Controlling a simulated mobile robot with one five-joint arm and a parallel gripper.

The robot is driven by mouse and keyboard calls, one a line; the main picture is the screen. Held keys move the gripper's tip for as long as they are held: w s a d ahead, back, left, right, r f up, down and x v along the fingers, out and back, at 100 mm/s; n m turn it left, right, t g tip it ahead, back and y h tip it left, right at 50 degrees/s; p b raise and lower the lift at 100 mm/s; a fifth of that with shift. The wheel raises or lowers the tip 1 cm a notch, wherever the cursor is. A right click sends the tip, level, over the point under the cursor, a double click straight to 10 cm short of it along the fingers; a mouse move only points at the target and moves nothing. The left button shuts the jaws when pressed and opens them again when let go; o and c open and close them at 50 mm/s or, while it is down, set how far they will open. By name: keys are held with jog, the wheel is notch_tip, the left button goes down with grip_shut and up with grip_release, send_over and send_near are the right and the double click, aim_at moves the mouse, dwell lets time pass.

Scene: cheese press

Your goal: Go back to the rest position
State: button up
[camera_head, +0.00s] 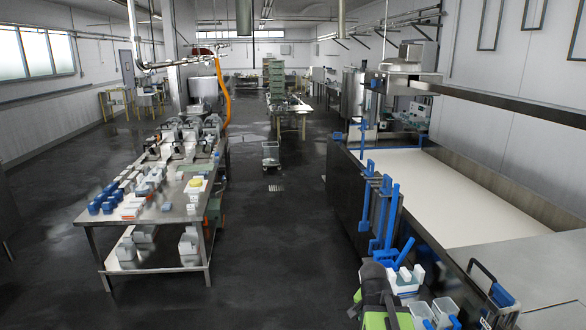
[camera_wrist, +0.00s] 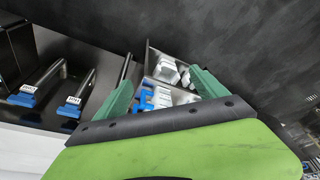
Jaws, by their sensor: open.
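My gripper (camera_wrist: 163,82) shows in the wrist view with its two green fingers spread apart and nothing held between them. Beyond the fingers is a metal tray (camera_wrist: 151,58) with white and blue pieces in it. I cannot tell how far the fingers are above it. In the head view, the lime green and dark parts of my arm show at the bottom, right of centre, beside the big vat (camera_head: 480,185). The fingertips are not clear there.
Blue upright tools (camera_head: 391,215) stand along the vat's near left edge. Clear containers (camera_head: 445,308) sit at the bottom. A metal table (camera_head: 150,212) with moulds stands at left. Dark floor between is clear.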

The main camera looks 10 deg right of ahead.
jog(key=s+a+n+g+y, duration=0.1)
jog(key=s+a+n, duration=0.1)
jog(key=a+n, duration=0.3)
jog(key=s+a+f+n+y, duration=0.1)
jog(key=a+n, duration=0.4)
jog(key=a, duration=0.7)
jog(key=shift+s+a+f+g+y, duration=0.3)
jog(key=shift+s+g, duration=0.1)
jog(key=shift+s, duration=0.1)
jog(key=shift+c, duration=0.3)
